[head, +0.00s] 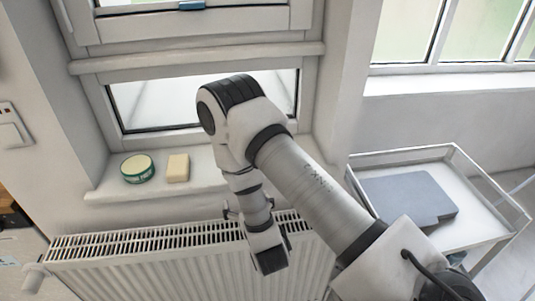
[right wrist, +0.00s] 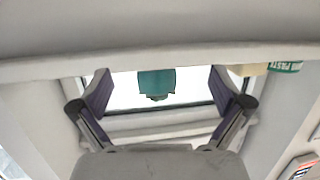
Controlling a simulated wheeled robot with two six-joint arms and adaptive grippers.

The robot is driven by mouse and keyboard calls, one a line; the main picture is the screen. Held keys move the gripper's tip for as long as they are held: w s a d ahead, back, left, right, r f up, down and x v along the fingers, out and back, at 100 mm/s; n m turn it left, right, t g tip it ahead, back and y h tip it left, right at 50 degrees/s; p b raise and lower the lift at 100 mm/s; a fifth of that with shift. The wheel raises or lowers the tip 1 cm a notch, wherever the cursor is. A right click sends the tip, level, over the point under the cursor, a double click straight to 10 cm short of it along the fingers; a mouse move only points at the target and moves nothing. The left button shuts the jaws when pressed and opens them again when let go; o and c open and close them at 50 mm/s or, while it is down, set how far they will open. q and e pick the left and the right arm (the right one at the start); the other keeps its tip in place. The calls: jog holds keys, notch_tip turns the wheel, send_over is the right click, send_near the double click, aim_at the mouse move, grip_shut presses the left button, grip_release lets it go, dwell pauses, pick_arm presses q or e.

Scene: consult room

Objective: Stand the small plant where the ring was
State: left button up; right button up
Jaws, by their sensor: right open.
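No ring shows. In the right wrist view, which looks upside down, a teal pot-like block (right wrist: 156,80) with a small dark tuft at its narrow end stands by the window, framed between my fingers; it may be the small plant, but I cannot tell for sure. In the head view that part of the sill is hidden behind my arm. My right gripper (head: 267,248) is over the radiator in front of the sill. Its two fingers (right wrist: 160,90) are spread wide in the wrist view, with nothing held. My left gripper is not in view.
On the window sill (head: 105,183) stand a green-and-cream tin (head: 138,169) and a cream block (head: 178,168), left of my arm. A ribbed radiator (head: 150,265) is below the sill. A trolley (head: 478,219) with a grey flat item (head: 405,198) stands at the right.

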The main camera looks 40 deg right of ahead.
jog(key=s+a+f+n+g+y, duration=0.2)
jog(key=s+f+g, duration=0.5)
jog(key=s, duration=0.5)
jog(key=s+a+f+n+g+y, duration=0.2)
jog(key=s+a+f+g+y, duration=0.2)
jog(key=s+f, duration=0.6)
jog(key=s+a+g, duration=0.2)
jog(key=s+g, duration=0.1)
jog(key=shift+f, duration=0.35)
